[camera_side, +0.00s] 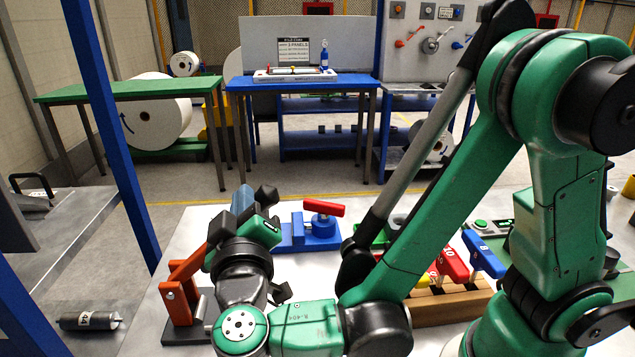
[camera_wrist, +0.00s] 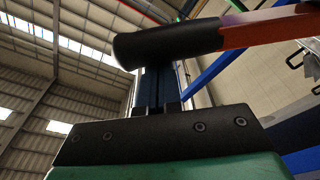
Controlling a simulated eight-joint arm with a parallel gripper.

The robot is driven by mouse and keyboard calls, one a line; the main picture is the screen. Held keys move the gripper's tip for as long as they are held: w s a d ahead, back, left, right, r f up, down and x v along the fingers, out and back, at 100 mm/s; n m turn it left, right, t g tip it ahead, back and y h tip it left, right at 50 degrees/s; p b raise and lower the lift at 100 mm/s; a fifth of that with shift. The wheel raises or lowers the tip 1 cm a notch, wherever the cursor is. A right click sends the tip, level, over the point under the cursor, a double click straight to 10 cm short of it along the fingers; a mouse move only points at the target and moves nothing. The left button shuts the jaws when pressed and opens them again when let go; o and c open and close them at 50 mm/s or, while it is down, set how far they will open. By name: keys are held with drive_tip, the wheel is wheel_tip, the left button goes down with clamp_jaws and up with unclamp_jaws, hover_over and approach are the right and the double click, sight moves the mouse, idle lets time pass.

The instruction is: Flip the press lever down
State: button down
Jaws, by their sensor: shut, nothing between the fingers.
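The lever has orange arms (camera_side: 183,272) on a dark base plate (camera_side: 190,330) at the front left of the table in the side view. It stands raised, leaning up to the right toward my gripper (camera_side: 243,198), which hides its upper end. In the wrist view, the orange arm (camera_wrist: 268,27) comes in from the right and ends in a thick black grip (camera_wrist: 165,45). My gripper (camera_wrist: 158,88) is shut and empty, its dark fingers together. The grip crosses in front of the fingertips and hides them. I cannot tell whether they touch.
A blue fixture with a red handle (camera_side: 323,207) stands behind my gripper. A dark cylinder (camera_side: 90,320) lies on a grey surface at left. A blue post (camera_side: 110,130) rises at left.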

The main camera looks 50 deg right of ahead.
drive_tip(key=shift+s+d+f+m, duration=0.35)
drive_tip(key=shift+f+m, duration=0.15)
idle(0.3)
drive_tip(key=w+r, duration=0.1)
drive_tip(key=w+a+r, duration=0.1)
drive_tip(key=shift+r, duration=0.4)
drive_tip(key=r+v, duration=0.1)
drive_tip(key=v, duration=0.8)
drive_tip(key=shift+s+a+f, duration=0.25)
drive_tip(key=shift+a+f, duration=0.15)
drive_tip(key=shift+a, duration=0.05)
